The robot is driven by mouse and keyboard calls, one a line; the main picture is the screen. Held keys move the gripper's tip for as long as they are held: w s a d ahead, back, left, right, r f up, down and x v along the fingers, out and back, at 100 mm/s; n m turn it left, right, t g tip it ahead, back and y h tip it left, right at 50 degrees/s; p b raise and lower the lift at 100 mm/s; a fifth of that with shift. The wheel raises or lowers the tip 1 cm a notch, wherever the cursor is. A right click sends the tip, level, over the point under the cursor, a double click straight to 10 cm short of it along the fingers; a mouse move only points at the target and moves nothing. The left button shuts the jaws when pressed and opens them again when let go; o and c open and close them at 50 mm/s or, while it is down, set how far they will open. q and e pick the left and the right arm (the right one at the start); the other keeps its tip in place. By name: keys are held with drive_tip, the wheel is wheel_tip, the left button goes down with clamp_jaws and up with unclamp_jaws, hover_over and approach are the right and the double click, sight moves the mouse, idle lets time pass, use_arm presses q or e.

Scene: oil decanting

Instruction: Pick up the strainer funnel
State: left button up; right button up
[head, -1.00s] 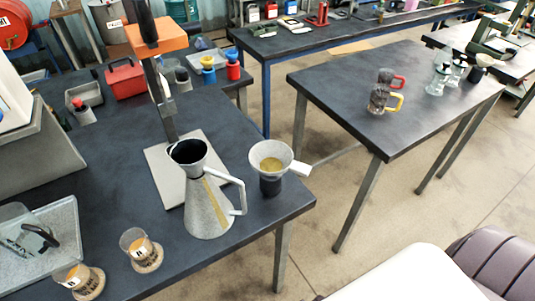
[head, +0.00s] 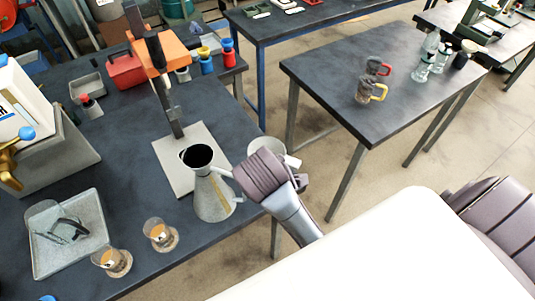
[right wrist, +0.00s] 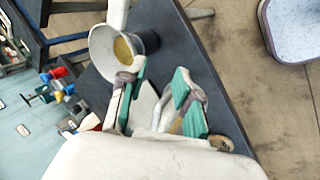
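The strainer funnel (head: 257,147) is a pale cone with a handle, near the right edge of the dark bench; my right arm hides most of it in the head view. In the right wrist view the funnel (right wrist: 103,45) shows a yellow mesh inside and sits in a dark cup (right wrist: 147,41). My right gripper (right wrist: 159,68) is open, its green-padded fingers apart. The left finger's tip is close to the funnel's rim; I cannot tell whether they touch. In the head view the right gripper (head: 268,176) is above the bench edge. My left gripper is not in view.
A tall metal can (head: 212,198) with a handle stands close beside the right gripper. An orange-topped stand (head: 168,105) rises behind it. Two glass cups (head: 160,234) and a grey tray (head: 70,262) are at the left front. A second table (head: 340,85) carries mugs.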

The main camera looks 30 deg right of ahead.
drive_tip(key=w+r+n+h, duration=0.1)
drive_tip(key=w+r, duration=0.2)
drive_tip(key=r, duration=0.1)
drive_tip(key=shift+n, duration=0.3)
drive_tip(key=x, duration=0.4)
drive_tip(key=p+x, duration=0.1)
drive_tip(key=x, duration=0.3)
drive_tip(key=a+x, duration=0.1)
drive_tip(key=x, duration=0.4)
drive_tip(key=shift+w+p, duration=0.3)
drive_tip(key=shift+w+f, duration=0.1)
drive_tip(key=shift+f, duration=0.1)
clamp_jaws()
